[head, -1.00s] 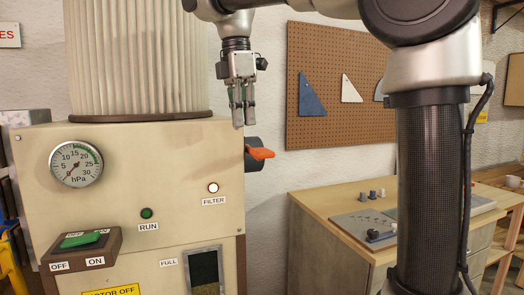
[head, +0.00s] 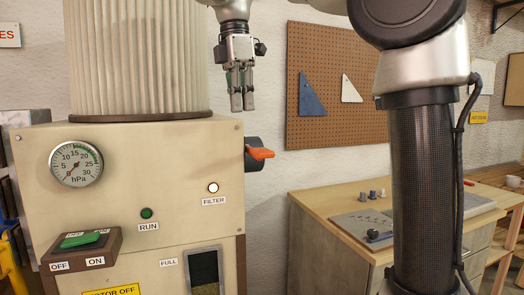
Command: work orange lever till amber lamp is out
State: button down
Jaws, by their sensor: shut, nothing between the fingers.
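The orange lever (head: 261,153) sticks out to the right from a dark round hub (head: 252,160) on the right side of the cream machine (head: 120,185). A small round lamp (head: 213,188) above the FILTER label looks white and pale, with no amber glow showing. My gripper (head: 242,106) points down, its fingers shut and empty. It hangs above the lever and slightly to its left in the picture, apart from it.
A pressure gauge (head: 76,163), a green RUN lamp (head: 147,213) and a green OFF/ON switch (head: 85,240) are on the machine front. A pleated filter (head: 135,60) stands on top. A workbench (head: 335,205) stands right, a pegboard (head: 330,130) behind.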

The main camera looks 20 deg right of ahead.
aim_at(258, 150)
jog(key=d, duration=0.1)
jog(key=d+f, duration=0.1)
jog(key=d, duration=0.1)
jog(key=shift+w+d+f, duration=0.15)
jog(key=shift+d+f, duration=0.1)
jog(key=shift+f, duration=0.05)
jog(key=shift+d+f, duration=0.2)
jog(key=shift+f, duration=1.55)
jog(key=shift+d+f, duration=0.15)
jog(key=shift+f, duration=1.6)
jog(key=shift+f, duration=2.25)
